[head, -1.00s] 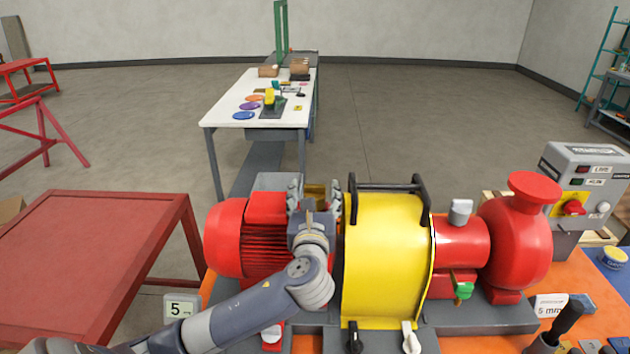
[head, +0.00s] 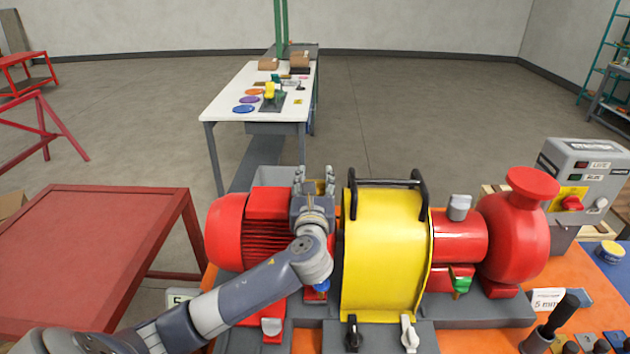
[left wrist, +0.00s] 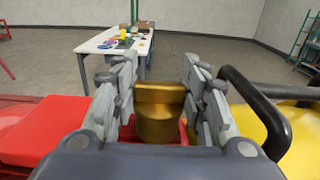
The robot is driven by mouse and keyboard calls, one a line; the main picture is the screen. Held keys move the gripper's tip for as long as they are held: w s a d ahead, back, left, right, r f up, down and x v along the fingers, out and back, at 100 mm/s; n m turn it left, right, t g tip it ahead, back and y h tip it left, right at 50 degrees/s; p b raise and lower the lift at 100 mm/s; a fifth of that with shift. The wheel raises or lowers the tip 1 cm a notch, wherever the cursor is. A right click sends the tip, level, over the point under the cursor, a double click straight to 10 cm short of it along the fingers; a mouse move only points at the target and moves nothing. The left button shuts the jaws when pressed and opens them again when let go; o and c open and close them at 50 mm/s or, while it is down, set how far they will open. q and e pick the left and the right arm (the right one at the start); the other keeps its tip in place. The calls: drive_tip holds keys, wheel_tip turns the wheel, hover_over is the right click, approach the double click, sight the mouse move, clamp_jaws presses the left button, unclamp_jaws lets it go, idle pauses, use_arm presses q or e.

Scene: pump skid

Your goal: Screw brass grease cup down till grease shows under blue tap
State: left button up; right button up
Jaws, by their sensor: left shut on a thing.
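The brass grease cup (left wrist: 160,112) is between the fingers of my left gripper (head: 314,178) in the left wrist view, with its wide rim up. My left gripper is shut on it, with a finger on each side, above the gap between the red motor and the yellow guard. In the head view the fingers and wrist mostly hide the cup. The blue tap (head: 321,286) shows just below my left wrist, partly covered by the arm. I cannot make out any grease under it. My right gripper is not in view.
The yellow guard (head: 382,255) with black handles stands close on the right of my left gripper. The red motor (head: 240,232) is on its left. A green tap (head: 461,285) sits below the red bearing housing. A red table (head: 90,245) is at the left.

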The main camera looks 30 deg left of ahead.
use_arm(q)
drive_tip(key=shift+m+t+h, duration=0.3)
drive_tip(key=shift+m+h, duration=0.1)
drive_tip(key=m+t+h+p, duration=0.1)
drive_tip(key=h, duration=0.1)
drive_tip(key=shift+a+m+h, duration=0.1)
drive_tip(key=shift+m+h, duration=0.2)
drive_tip(key=shift+m, duration=0.1)
drive_tip(key=m+h, duration=0.1)
drive_tip(key=h, duration=0.1)
drive_tip(key=shift+f+m+t+h, duration=0.15)
drive_tip(key=shift+m+t+h, duration=0.15)
drive_tip(key=shift+t+h, duration=0.1)
drive_tip(key=shift+m+h+b, duration=0.5)
drive_tip(key=shift+h, duration=0.3)
drive_tip(key=m+g+h+b, duration=0.1)
drive_tip(key=m+h+b, duration=0.2)
drive_tip(key=h+b, duration=0.2)
drive_tip(key=m+g+h+b, duration=0.1)
drive_tip(key=m+h+b, duration=0.3)
drive_tip(key=h+b, duration=0.2)
drive_tip(key=shift+b, duration=0.45)
drive_tip(key=shift+m+g+h+b, duration=0.9)
drive_tip(key=shift+m+h, duration=0.2)
drive_tip(key=shift+h, duration=0.1)
drive_tip(key=shift+r+m+g+h+b, duration=0.2)
drive_tip(key=shift+m+g+h+b, duration=0.25)
drive_tip(key=shift+m+g+h, duration=0.3)
